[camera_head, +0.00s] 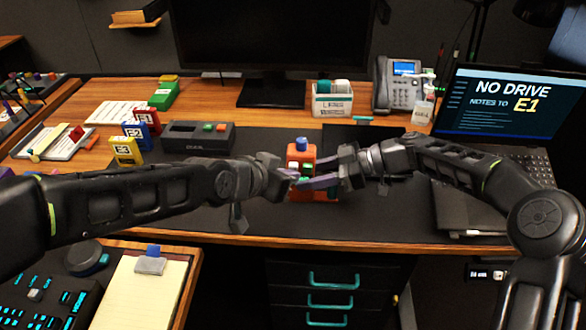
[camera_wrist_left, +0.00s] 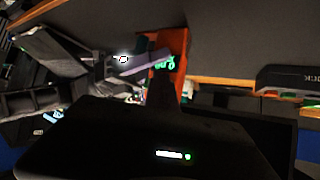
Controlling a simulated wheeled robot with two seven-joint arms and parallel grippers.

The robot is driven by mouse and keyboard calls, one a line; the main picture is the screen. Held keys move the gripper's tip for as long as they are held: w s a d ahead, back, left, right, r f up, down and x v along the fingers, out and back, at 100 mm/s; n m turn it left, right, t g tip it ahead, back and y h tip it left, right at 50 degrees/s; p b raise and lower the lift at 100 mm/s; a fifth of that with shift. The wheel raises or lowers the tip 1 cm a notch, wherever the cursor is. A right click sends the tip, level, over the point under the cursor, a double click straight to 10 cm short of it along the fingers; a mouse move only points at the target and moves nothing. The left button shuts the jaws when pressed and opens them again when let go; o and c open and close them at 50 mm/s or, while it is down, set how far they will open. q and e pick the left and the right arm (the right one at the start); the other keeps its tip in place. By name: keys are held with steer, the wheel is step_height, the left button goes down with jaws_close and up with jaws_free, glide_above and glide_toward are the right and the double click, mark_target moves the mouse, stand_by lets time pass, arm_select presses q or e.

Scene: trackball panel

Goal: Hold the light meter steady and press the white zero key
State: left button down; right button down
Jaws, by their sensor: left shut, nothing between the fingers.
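The light meter (camera_head: 301,158), an orange device with a blue knob on top, stands upright on the dark desk mat. A small white key (camera_head: 293,166) shows on its face, beside green parts. My left gripper (camera_head: 291,175) is shut and empty, its tips at the left front of the meter, close to the white key; I cannot tell if they touch. My right gripper (camera_head: 319,171) reaches in from the right, its fingers spread apart at the meter; whether they clamp it is unclear. The left wrist view shows the orange meter (camera_wrist_left: 180,45), partly hidden.
A dark box with coloured buttons (camera_head: 197,138) stands behind my left arm. A laptop (camera_head: 510,105) lies at right. A white holder (camera_head: 331,101) and a phone (camera_head: 398,85) stand behind. The front mat strip is mostly clear.

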arm_select(q)
steer(key=shift+w, duration=0.25)
steer(key=shift+s, duration=0.2)
stand_by(0.4)
steer(key=shift+s, duration=0.7)
steer(key=s, duration=0.5)
stand_by(0.9)
steer(key=w+r+v, duration=0.1)
steer(key=r+v, duration=0.1)
steer(key=v, duration=0.7)
steer(key=shift+s+d+r, duration=0.2)
